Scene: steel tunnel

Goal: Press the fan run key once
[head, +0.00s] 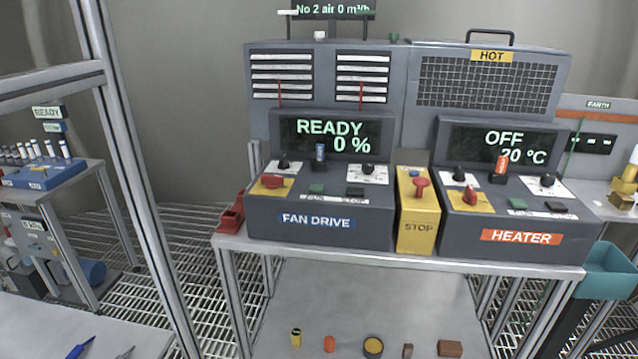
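The fan drive box (319,222) stands at the left of the bench, and its display (333,134) reads READY and 0 %. The fan run key (317,188) is a small green key on its sloping top, above a partly readable run/stop label strip. A black stop key (355,191) sits to its right. To the left is a red rotary handle (272,182) on a yellow plate. A blue tag or key (320,152) stands upright between two black knobs. Neither of my grippers shows in the head view, and nothing covers the run key.
A yellow STOP box (418,218) with a red button stands between the fan drive and the heater box (513,220), which reads OFF and 20 °C. A red holder (231,214) sits at the bench's left end. A metal post (142,170) rises left of the bench.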

